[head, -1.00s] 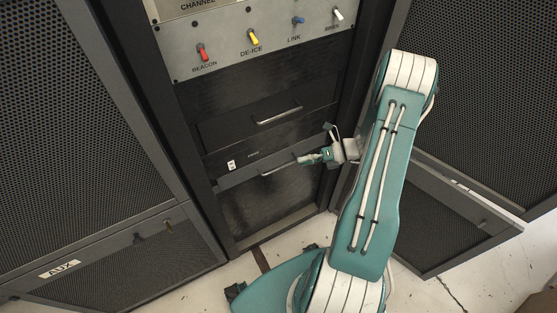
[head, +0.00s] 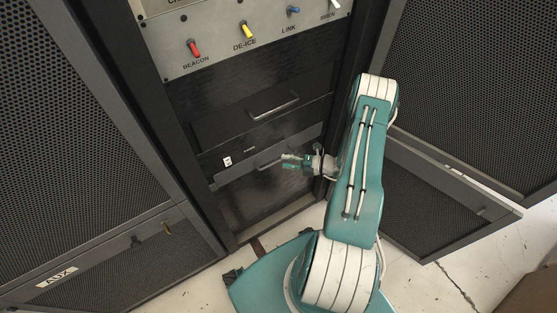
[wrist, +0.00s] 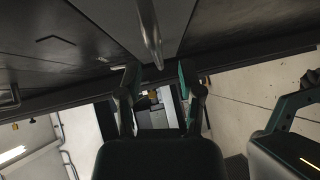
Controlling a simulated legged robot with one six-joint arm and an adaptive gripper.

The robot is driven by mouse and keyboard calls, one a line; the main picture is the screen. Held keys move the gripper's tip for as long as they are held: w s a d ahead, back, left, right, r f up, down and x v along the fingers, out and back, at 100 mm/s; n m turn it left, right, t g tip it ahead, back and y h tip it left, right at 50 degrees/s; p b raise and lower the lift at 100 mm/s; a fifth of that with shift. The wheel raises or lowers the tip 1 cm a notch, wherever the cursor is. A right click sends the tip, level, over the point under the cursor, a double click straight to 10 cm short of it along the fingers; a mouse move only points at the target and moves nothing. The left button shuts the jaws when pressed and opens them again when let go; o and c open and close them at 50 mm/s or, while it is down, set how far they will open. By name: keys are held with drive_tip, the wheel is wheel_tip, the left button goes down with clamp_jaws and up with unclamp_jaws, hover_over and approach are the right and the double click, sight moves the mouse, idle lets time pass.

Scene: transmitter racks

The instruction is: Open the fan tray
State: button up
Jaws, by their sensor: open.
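The rack holds two handled fronts, and I read no fan tray label on either. The lower one is a thin grey front (head: 232,176) with a bar handle (head: 266,164). The upper one is a dark drawer front (head: 225,134) with a bar handle (head: 273,106). My gripper (head: 285,161) is at the right end of the lower handle, its fingers pointing left and partly covering it. In the wrist view my gripper (wrist: 158,74) is open, with a handle bar (wrist: 150,35) just beyond the fingertips on a grey front (wrist: 125,18). Whether they touch is unclear.
A switch panel with red (head: 194,48), yellow (head: 247,31), blue (head: 293,11) and white toggles sits above. Mesh doors stand on both sides; a lower right door (head: 430,200) is swung out beside my arm.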

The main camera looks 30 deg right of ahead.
sight(279, 160)
drive_tip(key=shift+x, duration=1.6)
clamp_jaws()
drive_tip(key=s, duration=2.1)
drive_tip(key=shift+d, duration=0.4)
unclamp_jaws()
